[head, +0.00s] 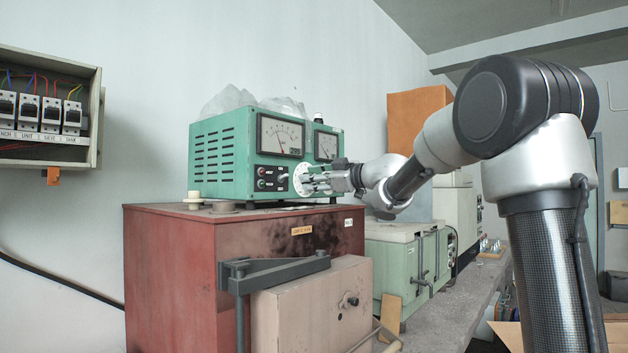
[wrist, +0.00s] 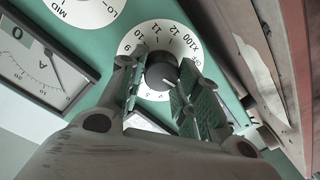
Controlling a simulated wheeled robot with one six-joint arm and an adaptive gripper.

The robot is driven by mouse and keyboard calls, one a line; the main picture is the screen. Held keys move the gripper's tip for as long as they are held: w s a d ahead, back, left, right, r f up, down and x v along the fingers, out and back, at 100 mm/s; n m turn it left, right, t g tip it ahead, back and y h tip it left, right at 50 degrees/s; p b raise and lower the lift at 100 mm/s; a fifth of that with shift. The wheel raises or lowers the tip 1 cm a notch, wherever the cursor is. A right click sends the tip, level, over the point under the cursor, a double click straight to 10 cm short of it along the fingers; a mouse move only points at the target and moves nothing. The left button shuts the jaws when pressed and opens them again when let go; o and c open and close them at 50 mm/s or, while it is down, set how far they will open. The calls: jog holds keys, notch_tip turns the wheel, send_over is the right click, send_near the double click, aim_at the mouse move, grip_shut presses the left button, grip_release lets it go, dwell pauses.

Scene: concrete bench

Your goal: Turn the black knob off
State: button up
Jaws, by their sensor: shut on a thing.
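The black knob (wrist: 161,72) shows in the wrist view at the centre of a white numbered dial (wrist: 156,93) on a green panel. A white pointer line on it points to the lower right of that picture. My gripper (wrist: 160,80) has one finger on each side of the knob and is shut on it. In the head view my gripper (head: 312,181) reaches from the right to the front of the green instrument box (head: 222,158). There the fingers hide the knob, and only part of the white dial shows.
The green box stands on a red cabinet (head: 180,255). Two meters (head: 280,136) are on its front, with small terminals at lower left. A second white dial marked MID (wrist: 88,8) lies beside the held one. An open breaker box (head: 45,105) hangs at far left. Pale green equipment (head: 395,265) stands right of the cabinet.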

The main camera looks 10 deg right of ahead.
jog(key=n, duration=0.4)
jog(key=shift+a+f+n+h, duration=0.1)
jog(key=shift+n+h, duration=0.05)
jog(key=shift+n, duration=1.05)
jog(key=shift+f+n+h, duration=0.1)
jog(key=shift+n+h, duration=0.05)
jog(key=shift+n, duration=1.05)
jog(key=o, duration=1)
jog(key=shift+r, duration=0.1)
jog(key=shift+s, duration=0.1)
jog(key=v, duration=1.2)
